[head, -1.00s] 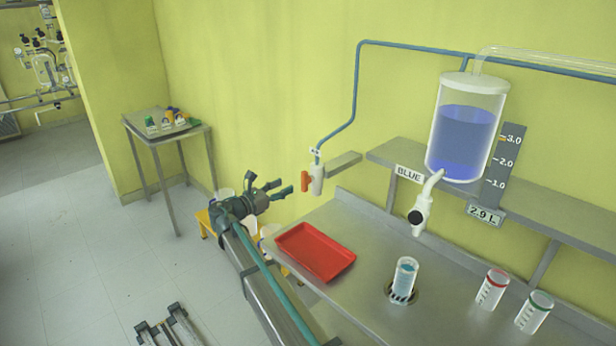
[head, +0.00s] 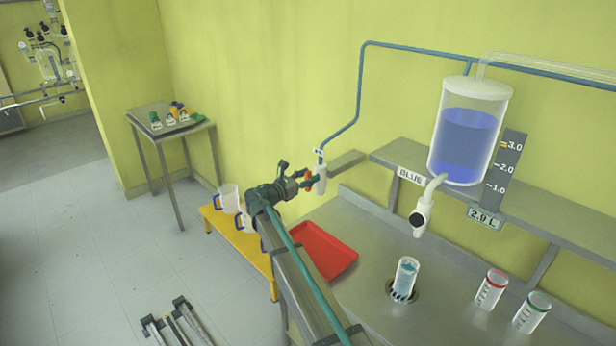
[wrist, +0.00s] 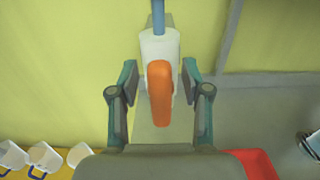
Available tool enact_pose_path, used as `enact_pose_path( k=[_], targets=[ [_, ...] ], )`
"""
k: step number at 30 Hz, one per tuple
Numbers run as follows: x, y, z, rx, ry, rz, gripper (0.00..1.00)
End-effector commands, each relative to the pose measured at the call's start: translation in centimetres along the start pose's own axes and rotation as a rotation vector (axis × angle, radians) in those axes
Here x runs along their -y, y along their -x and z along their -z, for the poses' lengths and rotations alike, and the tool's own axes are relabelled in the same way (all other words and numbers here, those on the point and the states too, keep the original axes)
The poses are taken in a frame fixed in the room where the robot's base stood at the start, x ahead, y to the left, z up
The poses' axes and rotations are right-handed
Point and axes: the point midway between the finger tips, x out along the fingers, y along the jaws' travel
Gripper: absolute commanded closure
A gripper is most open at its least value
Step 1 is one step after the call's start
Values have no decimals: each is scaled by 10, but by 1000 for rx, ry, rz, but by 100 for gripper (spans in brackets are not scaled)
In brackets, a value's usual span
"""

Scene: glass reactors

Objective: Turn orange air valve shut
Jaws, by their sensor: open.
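The air valve is a small white body (head: 321,178) on the end of a blue pipe, in front of a grey bracket on the wall. Its orange handle (wrist: 160,92) hangs lengthwise along the body in the wrist view. In the head view the orange handle (head: 308,180) is partly hidden by my gripper (head: 308,182). In the wrist view my gripper (wrist: 158,105) is open, with one finger on each side of the handle. A gap shows beside each finger, and I see no contact.
A red tray (head: 325,251) lies on the steel bench below the valve. A tank of blue liquid (head: 466,142) hangs at right. A beaker (head: 405,275) stands over the drain. White mugs (head: 229,197) stand on a yellow bench at left.

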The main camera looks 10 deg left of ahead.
Motion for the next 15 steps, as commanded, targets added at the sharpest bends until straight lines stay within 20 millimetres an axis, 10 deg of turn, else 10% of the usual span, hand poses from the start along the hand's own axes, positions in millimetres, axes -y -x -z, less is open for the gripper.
enact_pose_path(
  k=[15],
  targets=[
    [0,0,0,-1,-1,0,100]
  ],
)
